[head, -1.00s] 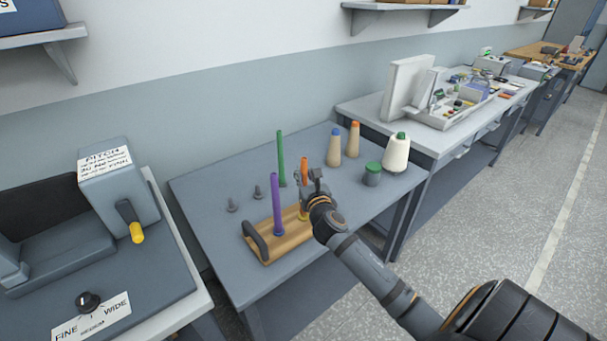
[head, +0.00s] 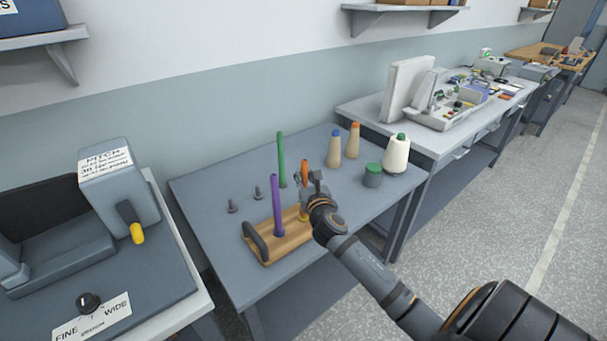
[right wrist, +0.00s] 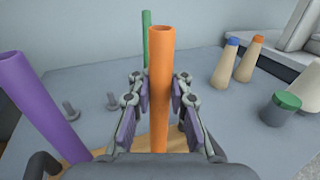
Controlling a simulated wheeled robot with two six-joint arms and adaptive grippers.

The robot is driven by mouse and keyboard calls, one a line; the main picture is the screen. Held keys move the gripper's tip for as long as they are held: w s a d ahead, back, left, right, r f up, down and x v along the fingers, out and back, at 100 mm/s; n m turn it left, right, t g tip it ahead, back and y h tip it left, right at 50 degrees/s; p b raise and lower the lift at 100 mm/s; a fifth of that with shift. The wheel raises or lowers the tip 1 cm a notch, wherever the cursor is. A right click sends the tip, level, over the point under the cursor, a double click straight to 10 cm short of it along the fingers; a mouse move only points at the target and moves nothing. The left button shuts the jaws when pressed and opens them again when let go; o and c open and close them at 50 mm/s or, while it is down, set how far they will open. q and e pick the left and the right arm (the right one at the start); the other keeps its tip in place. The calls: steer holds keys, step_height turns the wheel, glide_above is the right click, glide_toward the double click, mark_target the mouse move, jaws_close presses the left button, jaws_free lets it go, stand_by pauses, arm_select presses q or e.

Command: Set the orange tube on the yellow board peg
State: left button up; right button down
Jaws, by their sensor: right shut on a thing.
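The orange tube (head: 305,170) stands upright between the fingers of my right gripper (head: 309,186), which is shut on it. In the right wrist view the tube (right wrist: 160,85) rises between both finger pads, its open top clear. It is over the right part of the wooden board (head: 285,243), where a bit of yellow (head: 303,216) shows at its foot. My gripper hides most of that spot, so I cannot tell whether the tube is down around the yellow peg. A purple tube (head: 277,205) stands upright on the board to the left. My left gripper is not in view.
A green tube (head: 282,160) stands upright behind the board. Two bare grey pegs (head: 232,206) (head: 258,192) are on the table to the left.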

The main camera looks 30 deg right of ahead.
steer(key=shift+f, duration=0.75)
stand_by(0.9)
steer(key=c, duration=1.2)
jaws_free()
steer(key=shift+o, duration=0.2)
steer(key=shift+s, duration=0.1)
steer(key=v, duration=1.2)
